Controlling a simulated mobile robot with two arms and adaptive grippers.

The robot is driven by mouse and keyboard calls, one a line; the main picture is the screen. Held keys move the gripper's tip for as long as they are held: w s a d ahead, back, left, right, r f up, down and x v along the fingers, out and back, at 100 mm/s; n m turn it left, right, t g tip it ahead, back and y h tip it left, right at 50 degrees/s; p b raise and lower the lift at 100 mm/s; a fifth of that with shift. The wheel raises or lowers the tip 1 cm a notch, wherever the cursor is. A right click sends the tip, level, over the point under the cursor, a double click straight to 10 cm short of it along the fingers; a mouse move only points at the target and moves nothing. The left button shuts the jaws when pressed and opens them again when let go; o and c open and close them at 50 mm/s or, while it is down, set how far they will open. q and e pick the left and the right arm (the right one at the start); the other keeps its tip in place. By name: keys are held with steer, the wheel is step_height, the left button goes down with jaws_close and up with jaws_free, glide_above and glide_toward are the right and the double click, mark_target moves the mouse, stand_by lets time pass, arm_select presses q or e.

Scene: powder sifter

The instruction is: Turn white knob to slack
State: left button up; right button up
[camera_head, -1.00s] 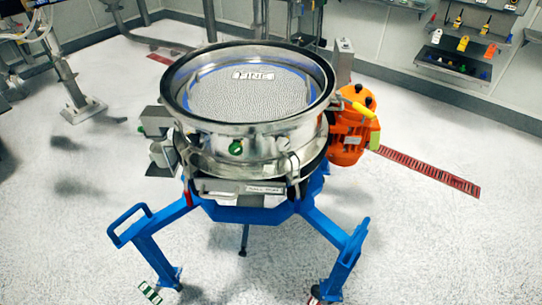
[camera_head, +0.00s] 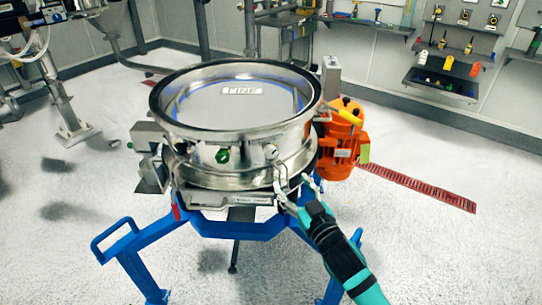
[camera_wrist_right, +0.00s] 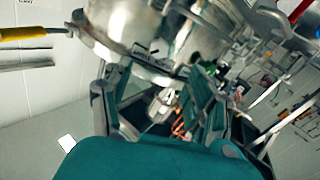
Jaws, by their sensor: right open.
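The sifter (camera_head: 225,132) is a round steel drum on a blue frame. A small pale knob (camera_head: 270,151) shows on the front right of its side wall, and a pale, blurred piece, possibly the white knob (camera_wrist_right: 162,105), shows between my fingers in the right wrist view. My right gripper (camera_head: 299,188) is open at the sifter's lower front right, close to the clamp parts there; its fingers also show in the right wrist view (camera_wrist_right: 150,98). I cannot tell whether the fingers touch anything. My left gripper is out of view.
An orange motor (camera_head: 341,140) stands close to the right of my gripper. A green knob (camera_head: 223,156) is on the sifter's front. Blue legs (camera_head: 165,236) spread below. A red floor grate (camera_head: 425,190) lies at right. The front floor is clear.

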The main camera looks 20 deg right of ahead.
mark_target(272, 156)
steer(key=w, duration=0.4)
steer(key=w+a+p, duration=0.1)
steer(key=w, duration=0.8)
steer(key=shift+w+a, duration=0.2)
steer(key=shift+c, duration=0.3)
steer(key=c, duration=1.1)
